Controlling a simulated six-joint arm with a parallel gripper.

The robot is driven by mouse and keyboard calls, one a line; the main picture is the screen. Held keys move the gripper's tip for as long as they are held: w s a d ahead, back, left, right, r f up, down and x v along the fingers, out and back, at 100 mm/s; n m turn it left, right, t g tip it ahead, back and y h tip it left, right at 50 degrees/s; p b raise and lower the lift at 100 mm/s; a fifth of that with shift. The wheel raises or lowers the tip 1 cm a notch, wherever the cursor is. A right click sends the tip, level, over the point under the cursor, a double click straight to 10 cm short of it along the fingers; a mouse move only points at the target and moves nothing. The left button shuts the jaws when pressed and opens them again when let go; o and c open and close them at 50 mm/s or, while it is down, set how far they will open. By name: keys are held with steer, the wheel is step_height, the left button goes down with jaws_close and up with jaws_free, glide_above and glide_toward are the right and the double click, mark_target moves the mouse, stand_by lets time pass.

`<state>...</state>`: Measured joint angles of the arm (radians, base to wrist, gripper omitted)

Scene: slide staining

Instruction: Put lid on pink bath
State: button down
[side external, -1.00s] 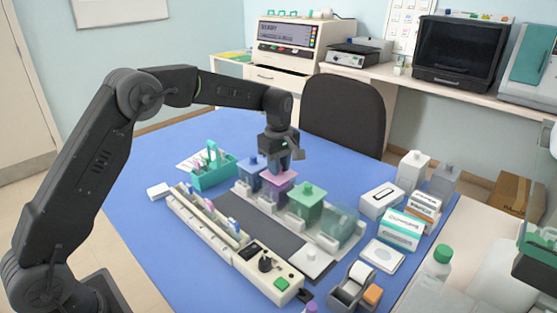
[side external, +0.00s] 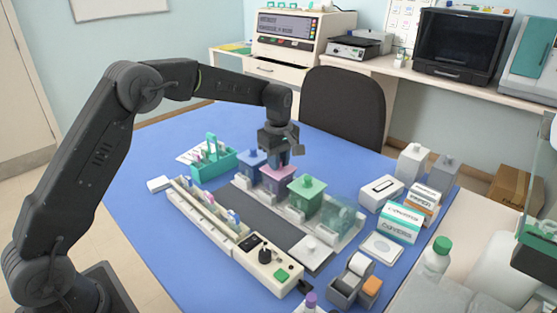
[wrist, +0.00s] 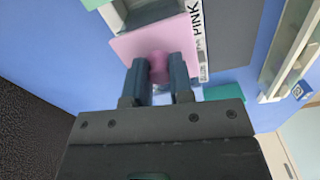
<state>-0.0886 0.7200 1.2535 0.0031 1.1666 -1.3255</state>
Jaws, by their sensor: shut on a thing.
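The pink lid (side external: 277,173) is at the pink bath's place in the row of staining baths, between the blue bath and the green bath. My gripper (side external: 284,161) is above it, pointing down. In the wrist view, my gripper (wrist: 158,75) is shut on the round knob of the pink lid (wrist: 128,46). The pink bath's body is mostly hidden under the lid and behind the holder. I cannot tell whether the lid sits fully on the rim. A white label (wrist: 197,25) reading PINK lies beside the lid.
The blue bath (side external: 250,162) and the green-lidded bath (side external: 307,195) stand close on either side. A clear bath (side external: 340,222) is further along. A teal rack (side external: 212,163) stands at the left, and a slide tray (side external: 208,215) runs in front. Boxes (side external: 400,223) stand at the right.

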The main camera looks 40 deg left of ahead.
steer(key=shift+f, duration=0.15)
steer(key=c, duration=0.9)
jaws_free()
step_height(320, 180, up, 14)
steer(key=shift+f, duration=0.1)
